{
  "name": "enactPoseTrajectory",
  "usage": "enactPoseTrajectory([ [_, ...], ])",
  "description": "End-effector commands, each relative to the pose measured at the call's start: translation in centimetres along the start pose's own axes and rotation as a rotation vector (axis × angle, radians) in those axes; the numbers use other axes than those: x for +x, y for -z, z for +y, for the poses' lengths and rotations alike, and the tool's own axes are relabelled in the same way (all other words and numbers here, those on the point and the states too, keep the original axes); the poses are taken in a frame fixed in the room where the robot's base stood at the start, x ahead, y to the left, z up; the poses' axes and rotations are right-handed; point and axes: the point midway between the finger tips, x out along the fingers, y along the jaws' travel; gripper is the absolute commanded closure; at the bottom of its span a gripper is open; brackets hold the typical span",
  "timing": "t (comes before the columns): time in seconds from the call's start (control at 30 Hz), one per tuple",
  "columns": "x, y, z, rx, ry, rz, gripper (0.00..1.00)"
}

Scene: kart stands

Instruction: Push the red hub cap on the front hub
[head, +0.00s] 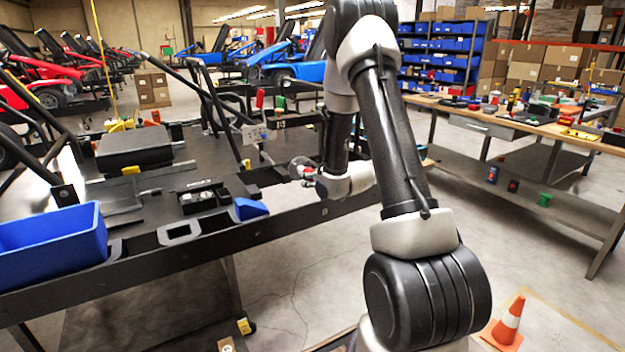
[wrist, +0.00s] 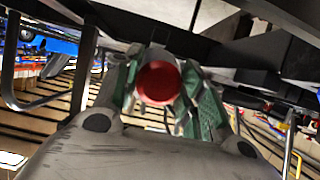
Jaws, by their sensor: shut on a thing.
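The red hub cap (wrist: 158,83) shows its round red face in the middle of the wrist view. My gripper (wrist: 160,98) is shut on it, with a green-padded finger on each side. In the head view my gripper (head: 303,172) is at the right edge of the dark kart stand (head: 190,235), and a small spot of red shows there. The front hub is not clearly seen; the cap, the fingers and my arm cover that area. I cannot tell whether the cap touches the hub.
Dark frame bars run close above my gripper in the wrist view. A workbench (head: 530,135) is at the right. An orange cone (head: 508,322) stands on the floor at lower right.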

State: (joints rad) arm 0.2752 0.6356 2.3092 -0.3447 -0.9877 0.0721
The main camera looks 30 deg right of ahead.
Motion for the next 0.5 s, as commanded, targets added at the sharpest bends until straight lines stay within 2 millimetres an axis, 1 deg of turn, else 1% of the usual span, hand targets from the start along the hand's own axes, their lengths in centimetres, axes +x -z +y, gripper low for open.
enactPoseTrajectory([
  [0.5, 0.85, 0.35, 0.00, 0.000, 0.000, 0.000, 0.76],
])
